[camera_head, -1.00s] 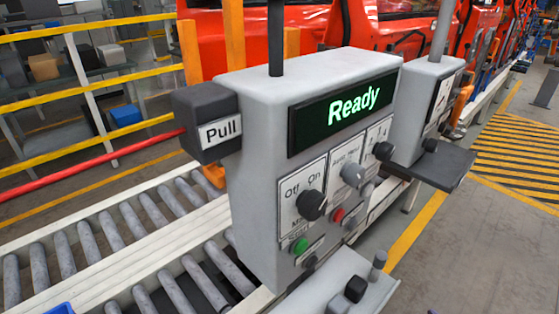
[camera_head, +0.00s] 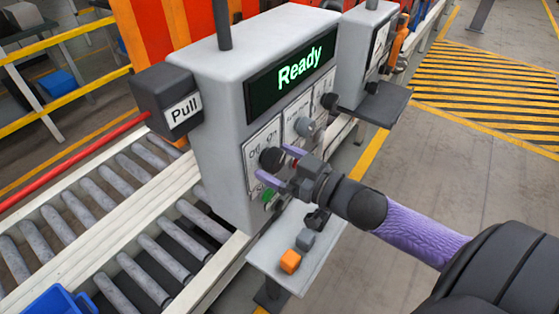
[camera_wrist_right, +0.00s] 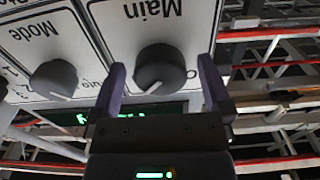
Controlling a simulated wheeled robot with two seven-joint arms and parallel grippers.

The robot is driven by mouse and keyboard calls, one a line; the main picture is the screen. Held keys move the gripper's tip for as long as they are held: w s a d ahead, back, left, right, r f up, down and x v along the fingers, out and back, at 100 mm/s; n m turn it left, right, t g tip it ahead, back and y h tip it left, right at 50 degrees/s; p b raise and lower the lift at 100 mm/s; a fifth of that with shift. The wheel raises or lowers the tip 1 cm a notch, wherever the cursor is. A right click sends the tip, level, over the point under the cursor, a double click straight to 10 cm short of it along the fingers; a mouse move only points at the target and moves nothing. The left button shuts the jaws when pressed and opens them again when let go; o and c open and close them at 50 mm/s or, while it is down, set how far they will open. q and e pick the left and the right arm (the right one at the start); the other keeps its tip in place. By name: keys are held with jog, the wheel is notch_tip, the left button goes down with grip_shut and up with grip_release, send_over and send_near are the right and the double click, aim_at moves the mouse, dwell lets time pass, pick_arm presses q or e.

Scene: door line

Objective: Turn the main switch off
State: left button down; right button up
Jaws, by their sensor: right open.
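The main switch is a black rotary knob (camera_head: 271,158) on the front of the grey control box (camera_head: 212,130), under Off and On labels. In the right wrist view the knob (camera_wrist_right: 160,68) appears upside down below the "Main" label, its white mark pointing toward the On side. My right gripper (camera_head: 276,164) is open at the knob, with purple fingers. In the right wrist view its fingers (camera_wrist_right: 161,88) stand on either side of the knob, with gaps visible. My left gripper is not in view.
The green "Ready" display (camera_head: 293,73) is above the switches. A grey mode knob (camera_head: 304,126) sits beside the main switch, and a green button (camera_head: 269,197) below. A small shelf (camera_head: 275,272) holds an orange block (camera_head: 290,261). The roller conveyor (camera_head: 150,215) runs behind.

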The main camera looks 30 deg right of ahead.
jog(key=c, duration=1.2)
jog(key=shift+n, duration=0.3)
jog(key=n+p, duration=0.1)
jog(key=n, duration=0.1)
jog(key=shift+r+n+p, duration=0.15)
jog(key=shift+n+p, duration=0.25)
jog(key=n+p, duration=0.1)
jog(key=n, duration=0.3)
jog(key=shift+n, duration=0.3)
jog(key=n, duration=0.4)
jog(key=shift+w+n+p, duration=0.1)
jog(key=shift+n+p, duration=0.2)
jog(key=shift+p, duration=0.1)
jog(key=n, duration=0.5)
jog(key=shift+d, duration=0.1)
